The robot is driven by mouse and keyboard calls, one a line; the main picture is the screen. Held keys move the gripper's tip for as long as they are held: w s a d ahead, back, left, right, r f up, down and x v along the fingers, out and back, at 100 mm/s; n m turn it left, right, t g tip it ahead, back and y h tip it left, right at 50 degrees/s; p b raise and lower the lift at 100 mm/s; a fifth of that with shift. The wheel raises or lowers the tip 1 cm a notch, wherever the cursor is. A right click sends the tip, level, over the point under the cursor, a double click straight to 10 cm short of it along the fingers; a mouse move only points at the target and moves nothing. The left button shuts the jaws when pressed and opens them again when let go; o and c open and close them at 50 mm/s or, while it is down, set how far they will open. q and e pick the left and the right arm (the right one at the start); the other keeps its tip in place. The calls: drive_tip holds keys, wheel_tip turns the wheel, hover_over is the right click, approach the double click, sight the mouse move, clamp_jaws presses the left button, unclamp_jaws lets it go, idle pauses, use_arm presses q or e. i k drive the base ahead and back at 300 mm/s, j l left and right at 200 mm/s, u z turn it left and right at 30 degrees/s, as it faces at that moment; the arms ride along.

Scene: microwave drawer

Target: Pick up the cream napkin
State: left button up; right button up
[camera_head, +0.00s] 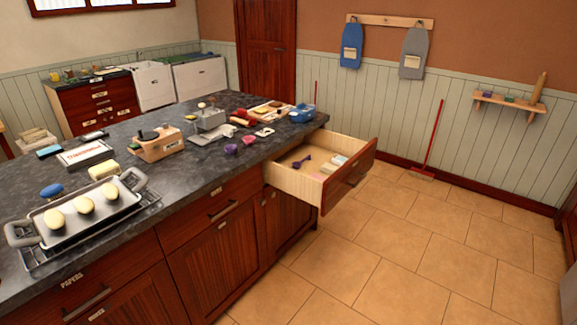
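An open drawer (330,186) sticks out from the right end of the dark counter. Inside lie a purple utensil (301,162) and, to its right, several small flat folded pieces. One pale cream piece (328,168) may be the cream napkin, but it is too small to be sure. A pale greenish piece (340,160) lies beside it, and a pinkish piece (318,176) lies nearer the front panel. Neither of my grippers is in view.
The dark countertop (190,176) holds a metal tray (88,222) with several buns, a wooden box (157,145), a grey container (208,119) and a blue container (302,113). A red broom (434,140) leans on the far wall. The tiled floor (400,255) right of the drawer is clear.

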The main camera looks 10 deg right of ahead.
sight(327, 168)
drive_tip(key=i+l+u, duration=0.7)
drive_tip(key=l, duration=0.15)
drive_tip(key=i+l, duration=0.2)
drive_tip(key=l, duration=0.15)
drive_tip(key=i+l+u, duration=0.1)
drive_tip(key=i+l, duration=0.25)
drive_tip(key=l, duration=0.3)
